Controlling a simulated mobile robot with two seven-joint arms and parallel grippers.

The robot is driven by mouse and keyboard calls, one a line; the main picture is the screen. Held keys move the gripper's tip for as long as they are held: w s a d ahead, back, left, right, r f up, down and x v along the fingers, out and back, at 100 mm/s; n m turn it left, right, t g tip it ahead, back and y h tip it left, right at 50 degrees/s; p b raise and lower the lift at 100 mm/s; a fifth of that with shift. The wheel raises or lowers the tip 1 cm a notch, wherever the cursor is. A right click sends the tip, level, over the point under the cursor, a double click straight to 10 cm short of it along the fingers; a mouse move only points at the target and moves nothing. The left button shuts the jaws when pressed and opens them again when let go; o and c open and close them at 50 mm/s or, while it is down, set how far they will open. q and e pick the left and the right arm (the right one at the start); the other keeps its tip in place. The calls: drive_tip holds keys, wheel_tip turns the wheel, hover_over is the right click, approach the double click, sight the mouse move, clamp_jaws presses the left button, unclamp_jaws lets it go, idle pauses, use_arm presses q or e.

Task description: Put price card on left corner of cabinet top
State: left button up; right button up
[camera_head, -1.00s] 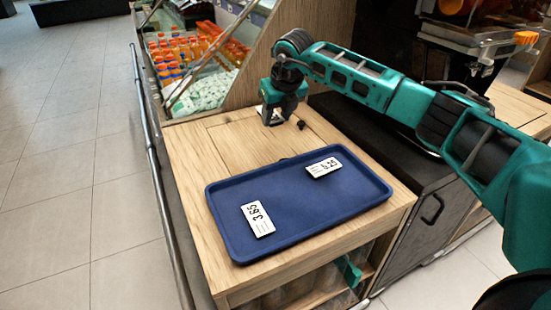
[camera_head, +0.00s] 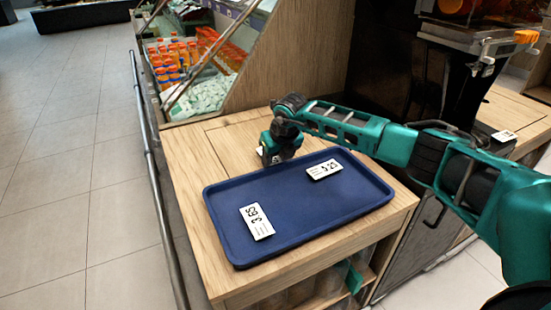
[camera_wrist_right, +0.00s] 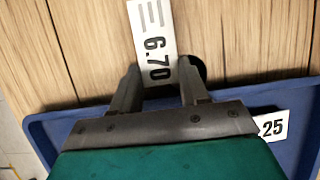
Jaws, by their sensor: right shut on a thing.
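My right gripper (camera_head: 270,155) is over the wooden cabinet top (camera_head: 185,165), at the back edge of the blue tray. In the wrist view the gripper (camera_wrist_right: 158,78) is shut on a white price card (camera_wrist_right: 153,38) marked 6.70, which sticks out ahead of the fingers over the wood. I cannot tell whether the card touches the wood. Two other price cards lie on the tray, one marked 3.65 (camera_head: 257,221) at left and one ending in 25 (camera_head: 324,170) at right. My left gripper is not in view.
The blue tray (camera_head: 300,240) covers the front of the cabinet top. A glass-fronted case with bottles (camera_head: 170,60) stands behind. A metal rail (camera_head: 150,150) runs along the left side. A dark round spot (camera_wrist_right: 199,68) is beside the held card. Bare wood lies left of the tray.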

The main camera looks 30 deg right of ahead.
drive_tip(key=shift+f, duration=0.1)
drive_tip(key=o, duration=1)
drive_tip(key=shift+o, duration=0.2)
